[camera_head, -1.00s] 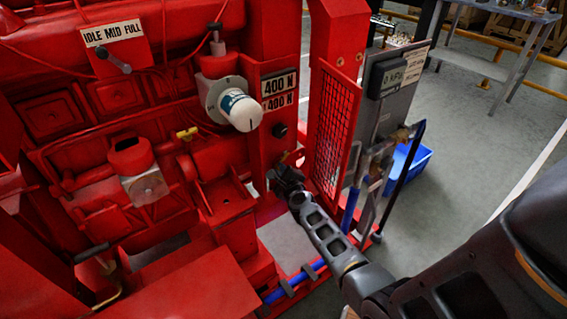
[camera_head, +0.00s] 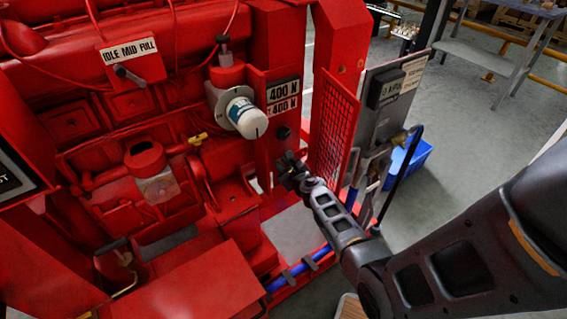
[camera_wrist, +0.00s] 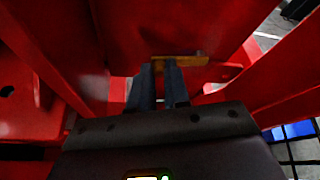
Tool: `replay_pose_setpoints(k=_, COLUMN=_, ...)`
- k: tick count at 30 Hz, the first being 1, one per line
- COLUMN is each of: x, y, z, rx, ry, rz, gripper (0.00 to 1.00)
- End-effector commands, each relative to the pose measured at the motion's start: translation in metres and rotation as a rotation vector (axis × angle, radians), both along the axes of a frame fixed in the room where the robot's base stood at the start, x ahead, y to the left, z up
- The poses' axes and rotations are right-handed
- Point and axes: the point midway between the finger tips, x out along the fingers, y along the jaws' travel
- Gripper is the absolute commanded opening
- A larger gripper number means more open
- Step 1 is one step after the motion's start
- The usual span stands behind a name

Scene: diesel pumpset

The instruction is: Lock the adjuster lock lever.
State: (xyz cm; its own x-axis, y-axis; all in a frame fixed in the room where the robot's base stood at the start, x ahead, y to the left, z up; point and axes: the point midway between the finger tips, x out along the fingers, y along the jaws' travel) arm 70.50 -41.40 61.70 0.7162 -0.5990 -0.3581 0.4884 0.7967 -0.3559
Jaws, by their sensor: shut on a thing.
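A small yellow lever (camera_wrist: 185,60) lies crosswise at my fingertips in the wrist view, with its longer visible part to the right. I take it for the adjuster lock lever. My gripper (camera_wrist: 162,68) has both dark fingers close together and is shut on this lever. In the head view my gripper (camera_head: 288,166) is at the red frame, below a black knob (camera_head: 283,132) and left of the mesh guard. The lever is hidden there behind the gripper, so its locked or unlocked position cannot be told.
The red mesh guard (camera_head: 334,128) stands close to the right of my gripper. A grey panel (camera_head: 388,105) with hoses and a blue bin (camera_head: 412,160) are beyond it. A white cylindrical part (camera_head: 246,116) juts out at upper left. Red frame walls flank the fingers in the wrist view.

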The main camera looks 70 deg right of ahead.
Motion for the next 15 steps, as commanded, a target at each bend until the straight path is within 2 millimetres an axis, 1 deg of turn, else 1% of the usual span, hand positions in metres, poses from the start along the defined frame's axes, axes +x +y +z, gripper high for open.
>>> replay_pose_setpoints(k=1, x=0.0002, y=0.0002, z=0.0044, rx=0.021, ry=-0.011, rz=0.001, gripper=0.00)
replay_pose_setpoints(k=3, x=0.0001, y=0.0000, z=0.0055, rx=0.045, ry=-0.027, rz=0.001, gripper=0.00)
replay_pose_setpoints(k=15, x=-0.0003, y=-0.0001, z=0.0060, rx=0.102, ry=-0.062, rz=0.000, gripper=0.00)
